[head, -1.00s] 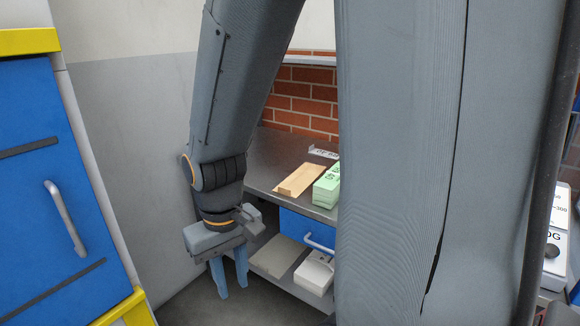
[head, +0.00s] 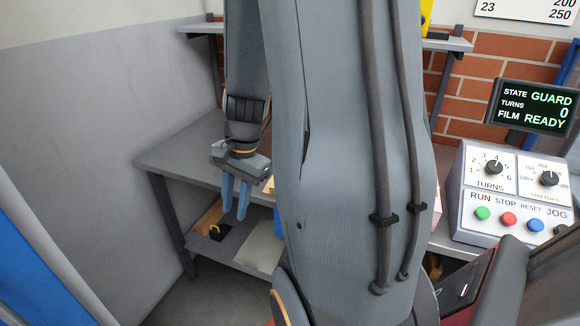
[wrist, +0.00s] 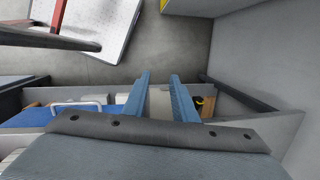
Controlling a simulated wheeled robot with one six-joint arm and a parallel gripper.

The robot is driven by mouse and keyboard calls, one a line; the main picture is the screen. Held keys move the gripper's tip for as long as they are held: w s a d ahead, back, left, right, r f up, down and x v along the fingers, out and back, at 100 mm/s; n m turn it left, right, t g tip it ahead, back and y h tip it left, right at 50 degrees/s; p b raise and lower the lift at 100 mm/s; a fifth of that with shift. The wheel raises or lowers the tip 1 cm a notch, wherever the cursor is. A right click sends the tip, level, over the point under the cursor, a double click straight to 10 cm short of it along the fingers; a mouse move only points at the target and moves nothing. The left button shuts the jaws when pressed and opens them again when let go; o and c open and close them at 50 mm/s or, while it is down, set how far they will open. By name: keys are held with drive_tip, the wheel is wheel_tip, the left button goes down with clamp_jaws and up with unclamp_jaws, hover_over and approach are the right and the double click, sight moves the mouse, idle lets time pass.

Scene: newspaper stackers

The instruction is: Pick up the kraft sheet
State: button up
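My gripper (head: 235,214) points down, its two blue fingers apart with nothing between them. It hangs in front of the left part of the grey table (head: 180,152). In the wrist view the open fingers (wrist: 160,80) also show, with a gap between them. A small tan sliver (head: 267,184) shows on the tabletop between gripper and arm; it may be the kraft sheet, which is otherwise hidden behind my arm. I cannot make out the kraft sheet in the wrist view.
The lower shelf holds a pale flat sheet or board (head: 258,251) and a black-and-yellow item (head: 216,232) by a brown piece. A control console (head: 510,195) stands at right. The grey wall (head: 80,130) is close on the left.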

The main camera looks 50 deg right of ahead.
drive_tip(key=d+m+t+p, duration=0.3)
drive_tip(key=d+m+p, duration=0.1)
drive_tip(key=d+m, duration=1.35)
drive_tip(key=shift+n, duration=0.95)
drive_tip(key=shift+w+d+f, duration=0.1)
drive_tip(key=shift+w+f, duration=0.25)
drive_tip(key=shift+f, duration=0.7)
drive_tip(key=shift+w+d+f, duration=0.15)
drive_tip(key=shift+w+f, duration=0.25)
drive_tip(key=shift+f, duration=0.6)
drive_tip(key=shift+w+d+f, duration=0.1)
drive_tip(key=shift+w+f, duration=0.25)
drive_tip(key=shift+f, duration=0.7)
drive_tip(key=shift+c, duration=0.4)
clamp_jaws()
